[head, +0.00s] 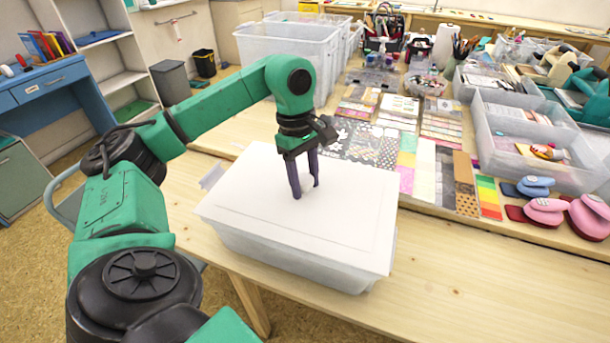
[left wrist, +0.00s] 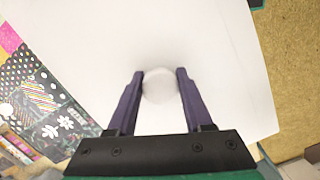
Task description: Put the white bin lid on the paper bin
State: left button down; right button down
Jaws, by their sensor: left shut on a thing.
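The white bin lid (head: 345,215) is a flat, pale rectangle lying level over the paper bin (head: 300,265), a translucent box on the wooden table. The lid covers the bin's opening, and its front edge sticks out past the bin's walls. I cannot tell whether it rests fully on the rim or hangs slightly above it. My left gripper (head: 306,192) points down at the lid's middle. In the left wrist view its two purple fingers (left wrist: 159,88) are shut on the lid's round white knob (left wrist: 160,84). The bin's inside is hidden. My right gripper is not in view.
Patterned paper sheets (head: 375,145) lie behind and right of the bin. A clear tray (head: 490,150) and pink punches (head: 545,210) stand at the right. Large clear bins (head: 285,55) stand behind. The table's front right is bare wood.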

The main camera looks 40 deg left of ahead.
pick_arm(q)
jog(key=shift+f+b, duration=0.35)
jog(key=shift+f, duration=0.15)
dwell(0.5)
jog(key=shift+c, duration=1.1)
grip_release()
notch_tip(320, 180, up, 8)
jog(key=p, duration=0.7)
jog(key=shift+r, duration=0.1)
